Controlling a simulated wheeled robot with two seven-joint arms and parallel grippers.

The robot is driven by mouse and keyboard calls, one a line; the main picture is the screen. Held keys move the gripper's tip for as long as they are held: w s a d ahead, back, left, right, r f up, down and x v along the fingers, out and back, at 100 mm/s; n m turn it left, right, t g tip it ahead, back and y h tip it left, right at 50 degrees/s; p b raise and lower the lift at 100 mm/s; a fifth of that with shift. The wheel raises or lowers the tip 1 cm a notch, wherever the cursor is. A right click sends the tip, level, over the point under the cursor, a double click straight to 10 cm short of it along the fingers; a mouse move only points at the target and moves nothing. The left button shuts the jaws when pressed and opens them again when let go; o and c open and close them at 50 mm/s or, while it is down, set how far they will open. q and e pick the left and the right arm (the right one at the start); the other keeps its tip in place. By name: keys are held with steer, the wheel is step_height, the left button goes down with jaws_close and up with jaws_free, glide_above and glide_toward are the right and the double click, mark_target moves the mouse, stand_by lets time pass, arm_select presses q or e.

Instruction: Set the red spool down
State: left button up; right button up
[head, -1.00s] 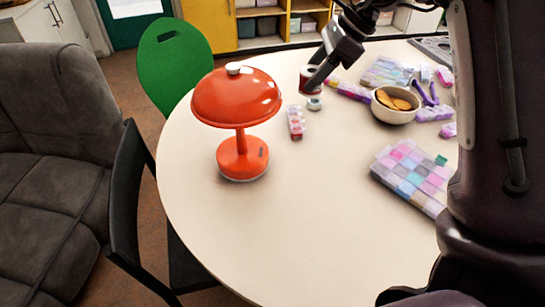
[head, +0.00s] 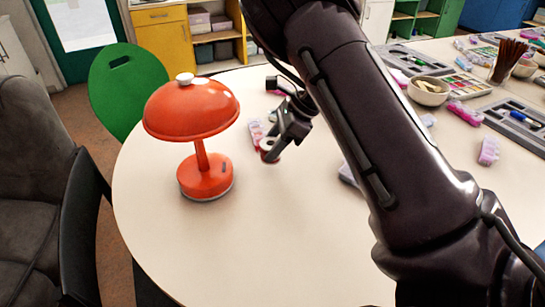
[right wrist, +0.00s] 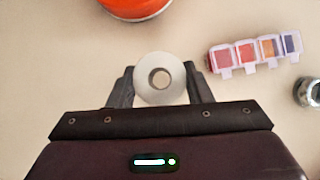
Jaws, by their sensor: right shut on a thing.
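My right gripper (head: 271,146) is shut on the red spool (head: 269,156), to the right of the orange lamp. In the head view only a little of the spool's red side shows below the fingers. In the right wrist view the spool's round white end (right wrist: 145,80) with its dark centre hole lies between the two fingers (right wrist: 159,86). The spool is upright and low over the white table (head: 240,235); I cannot tell whether it touches the top. My left gripper is not in view.
The orange lamp (head: 190,108) stands close by on the left. A bead box (head: 256,133) with several compartments lies near the spool; it also shows in the right wrist view (right wrist: 247,56). A small round dark-rimmed thing (right wrist: 312,92) is farther right. The front table area is clear.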

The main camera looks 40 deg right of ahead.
steer(key=shift+f+b, duration=0.3)
steer(key=shift+f, duration=1.4)
steer(key=shift+f, duration=0.15)
steer(key=o, duration=0.9)
steer(key=shift+o, duration=0.5)
